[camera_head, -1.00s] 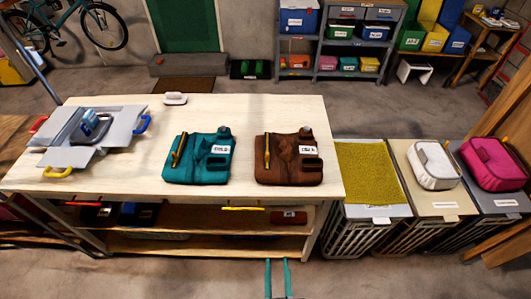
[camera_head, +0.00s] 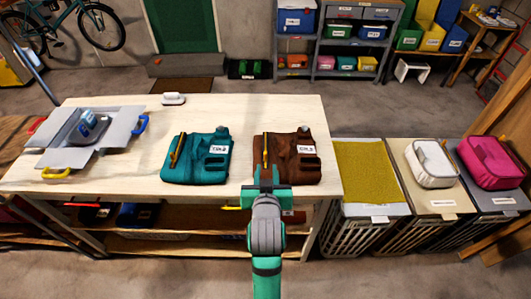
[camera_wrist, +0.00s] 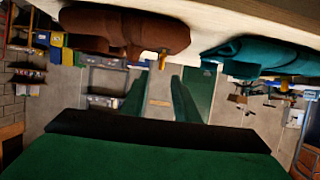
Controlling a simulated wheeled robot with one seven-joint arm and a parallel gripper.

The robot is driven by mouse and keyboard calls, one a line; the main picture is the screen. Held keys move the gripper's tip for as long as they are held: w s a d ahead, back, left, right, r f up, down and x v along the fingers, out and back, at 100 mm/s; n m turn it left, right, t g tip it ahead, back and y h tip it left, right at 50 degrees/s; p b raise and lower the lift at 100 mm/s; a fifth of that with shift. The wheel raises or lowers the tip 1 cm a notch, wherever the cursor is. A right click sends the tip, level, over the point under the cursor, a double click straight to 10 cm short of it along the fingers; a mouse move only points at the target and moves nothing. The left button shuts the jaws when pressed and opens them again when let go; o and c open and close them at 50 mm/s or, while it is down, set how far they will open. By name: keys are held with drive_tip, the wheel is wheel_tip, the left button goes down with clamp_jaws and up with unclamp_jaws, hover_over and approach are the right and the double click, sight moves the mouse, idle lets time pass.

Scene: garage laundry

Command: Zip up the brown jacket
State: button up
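The brown jacket (camera_head: 294,158) lies folded on the light wooden table, with a white label and a dark patch on its front. A yellow zip strip (camera_head: 266,150) runs along its left side. In the wrist view, which is upside down, the brown jacket (camera_wrist: 125,32) is at upper left, with a small yellow end (camera_wrist: 163,55) at its edge. My gripper (camera_head: 264,178) is at the table's front edge, just in front of the jacket's lower left corner. In the wrist view its two green fingers (camera_wrist: 158,95) stand apart with nothing between them.
A teal jacket (camera_head: 195,158) with its own yellow strip lies to the left. A grey open-flapped tray (camera_head: 60,150) and a white-handled brush (camera_head: 174,99) are farther left and back. Lidded baskets with a white bag (camera_head: 432,163) and a pink bag (camera_head: 488,163) stand right of the table.

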sight(265, 154)
drive_tip(key=x, duration=1.1)
drive_tip(key=shift+w+a+r, duration=0.2)
drive_tip(key=shift+w+r, duration=0.05)
drive_tip(key=shift+r, duration=0.1)
clamp_jaws()
idle(1.1)
